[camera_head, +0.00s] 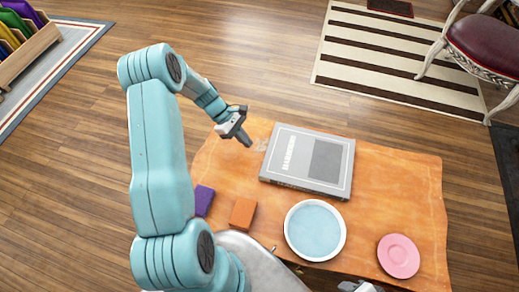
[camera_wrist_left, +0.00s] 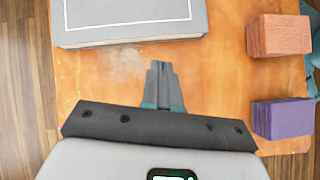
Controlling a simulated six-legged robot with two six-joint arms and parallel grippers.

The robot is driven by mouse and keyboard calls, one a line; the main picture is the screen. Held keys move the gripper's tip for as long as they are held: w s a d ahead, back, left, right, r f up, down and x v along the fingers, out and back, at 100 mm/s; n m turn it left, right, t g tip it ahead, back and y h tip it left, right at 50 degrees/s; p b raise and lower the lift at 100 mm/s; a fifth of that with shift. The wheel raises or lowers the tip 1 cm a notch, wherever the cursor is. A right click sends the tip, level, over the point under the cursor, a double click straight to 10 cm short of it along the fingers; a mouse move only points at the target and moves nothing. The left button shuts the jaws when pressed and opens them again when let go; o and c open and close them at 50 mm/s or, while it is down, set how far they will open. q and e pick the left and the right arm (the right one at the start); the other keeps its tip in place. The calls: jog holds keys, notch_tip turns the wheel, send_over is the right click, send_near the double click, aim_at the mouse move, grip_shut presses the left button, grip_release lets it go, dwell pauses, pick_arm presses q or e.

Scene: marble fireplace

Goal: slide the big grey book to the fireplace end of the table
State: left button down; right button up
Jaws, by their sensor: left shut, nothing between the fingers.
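The big grey book (camera_head: 308,160) lies flat on the orange-brown table (camera_head: 400,185), near its far edge. It has a white border, white lettering and a darker grey panel on its cover. In the left wrist view part of the book (camera_wrist_left: 130,22) shows at the top left. My left gripper (camera_head: 246,140) is shut and empty, just left of the book and apart from it, near the table's far left corner. Its closed fingers (camera_wrist_left: 163,82) point toward the book's near side in the wrist view. No fireplace shows.
An orange block (camera_head: 243,212) and a purple block (camera_head: 203,200) sit at the table's near left. A white-rimmed blue plate (camera_head: 315,230) and a pink plate (camera_head: 398,256) lie nearer than the book. Bare tabletop lies right of the book. A red chair (camera_head: 485,45) stands beyond.

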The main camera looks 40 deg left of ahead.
aim_at(351, 168)
pick_arm(q)
jog(key=a+r+n+t+b, duration=0.2)
jog(key=a+n, duration=0.1)
jog(key=a, duration=0.4)
jog(key=shift+h, duration=0.3)
jog(key=x, duration=0.3)
jog(key=b+x, duration=0.1)
jog(key=x, duration=0.5)
jog(key=shift+s+d+f+b, duration=0.2)
jog(key=shift+s+f+b, duration=0.1)
jog(key=shift+b, duration=0.1)
jog(key=shift+w+d+r, duration=0.1)
jog(key=shift+w+d, duration=0.2)
jog(key=shift+d, duration=0.25)
jog(key=shift+w+d+r, duration=0.1)
jog(key=shift+w+d, duration=0.25)
jog(key=shift+d, duration=0.2)
jog(key=shift+w+d, duration=0.35)
jog(key=shift+d, duration=0.2)
pick_arm(e)
jog(key=shift+f, duration=2.75)
